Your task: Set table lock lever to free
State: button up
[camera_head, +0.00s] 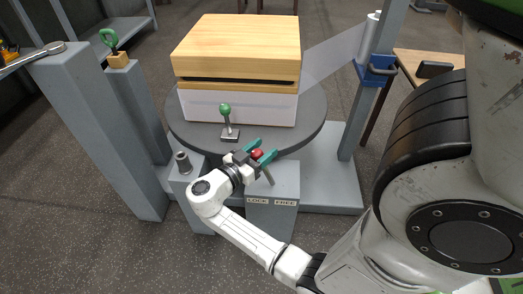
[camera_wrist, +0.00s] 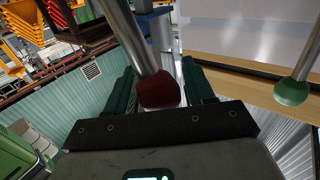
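The table lock lever has a dark red knob (camera_head: 257,154) on a grey shaft. It stands on a grey pedestal (camera_head: 272,220) with LOCK (camera_head: 258,200) and FREE (camera_head: 285,202) labels on its front. The shaft leans left in the head view, toward the LOCK side. My gripper (camera_head: 263,149) has its teal fingers on either side of the knob. In the wrist view the red knob (camera_wrist: 159,91) sits between the spread fingers, with a visible gap at the right finger. Contact at the left finger is hard to tell. The lever's foot is partly hidden.
The round turntable (camera_head: 311,128) carries a wooden-topped box (camera_head: 240,45) and a green-knobbed lever (camera_head: 225,108) close behind my gripper. A short grey post (camera_head: 182,162) stands left. Tall grey columns (camera_head: 100,130) stand farther left; a film-roll mast (camera_head: 368,100) stands right.

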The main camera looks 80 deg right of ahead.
grip_shut()
jog(key=shift+s, duration=0.1)
dwell(0.4)
jog(key=shift+s+r+m+t+y+b, duration=0.2)
jog(key=shift+s+m+t+y+b, duration=0.15)
jog(key=shift+s+m, duration=0.4)
jog(key=s+f+m+t+y+b, duration=0.1)
jog(key=s+m+t+y+b, duration=0.1)
jog(key=s, duration=0.6)
jog(key=shift+d+m+t+b, duration=0.4)
jog(key=shift+m+t+b, duration=0.35)
jog(key=shift+m+b, duration=0.25)
jog(key=shift+o, duration=1.2)
grip_release()
jog(key=shift+f, duration=0.1)
